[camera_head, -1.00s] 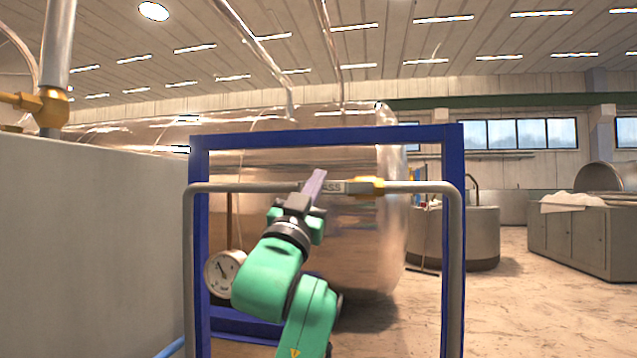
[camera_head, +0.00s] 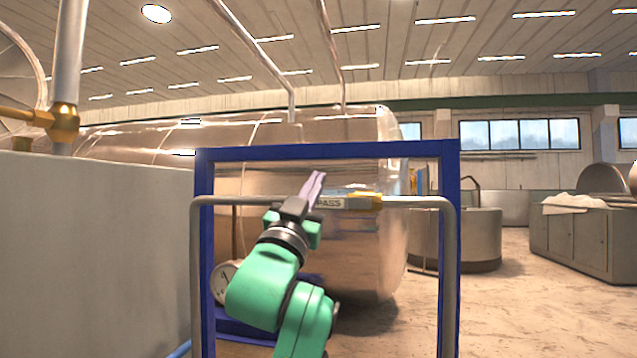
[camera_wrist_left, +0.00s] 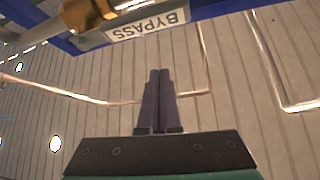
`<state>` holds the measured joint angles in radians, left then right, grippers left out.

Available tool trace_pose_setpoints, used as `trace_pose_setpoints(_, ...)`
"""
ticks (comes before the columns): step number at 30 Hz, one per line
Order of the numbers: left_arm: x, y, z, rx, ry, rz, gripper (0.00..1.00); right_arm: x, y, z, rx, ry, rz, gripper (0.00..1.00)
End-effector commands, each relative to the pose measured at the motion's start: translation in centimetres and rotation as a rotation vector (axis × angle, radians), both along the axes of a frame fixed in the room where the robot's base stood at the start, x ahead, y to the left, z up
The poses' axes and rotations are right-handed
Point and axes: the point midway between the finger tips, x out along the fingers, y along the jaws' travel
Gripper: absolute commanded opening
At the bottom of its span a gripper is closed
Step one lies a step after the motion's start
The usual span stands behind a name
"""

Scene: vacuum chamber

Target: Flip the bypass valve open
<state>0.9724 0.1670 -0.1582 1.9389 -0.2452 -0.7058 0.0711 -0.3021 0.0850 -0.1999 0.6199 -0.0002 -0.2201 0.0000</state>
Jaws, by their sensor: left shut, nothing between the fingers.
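The bypass valve (camera_head: 364,200) is a brass-coloured body on a horizontal grey pipe, beside a BYPASS label (camera_head: 330,203). The valve also shows at the top left of the left wrist view (camera_wrist_left: 88,14), with the label (camera_wrist_left: 147,25) right of it. My left gripper (camera_head: 316,180) points up at the pipe, left of the valve, and partly covers the label in the head view. Its purple fingers are together and empty, and they also show in the left wrist view (camera_wrist_left: 159,80). Whether it touches the pipe cannot be told. My right gripper is not in view.
A blue frame (camera_head: 320,151) surrounds the pipe. A round gauge (camera_head: 224,277) sits at its lower left, partly hidden by my arm. A large shiny tank (camera_head: 365,255) stands behind. A grey block (camera_head: 95,250) fills the left side. Open floor (camera_head: 500,310) lies to the right.

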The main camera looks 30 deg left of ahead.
Motion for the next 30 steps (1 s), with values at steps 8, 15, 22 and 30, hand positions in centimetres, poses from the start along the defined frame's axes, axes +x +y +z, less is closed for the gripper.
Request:
trace_pose_setpoints(8, -4.4, -1.2, -4.3, 0.001, -0.002, -0.001, 0.00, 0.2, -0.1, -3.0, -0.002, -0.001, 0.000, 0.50)
trace_pose_setpoints(15, -5.3, -1.3, -4.6, 0.000, -0.001, 0.001, 0.00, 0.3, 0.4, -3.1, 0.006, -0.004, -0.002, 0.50)
trace_pose_setpoints(22, -5.2, -1.3, -4.5, 0.000, -0.001, 0.001, 0.00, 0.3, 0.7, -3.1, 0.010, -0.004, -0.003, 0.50)
trace_pose_setpoints(30, -5.2, -1.3, -4.5, 0.000, -0.002, 0.000, 0.00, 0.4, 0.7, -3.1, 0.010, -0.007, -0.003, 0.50)
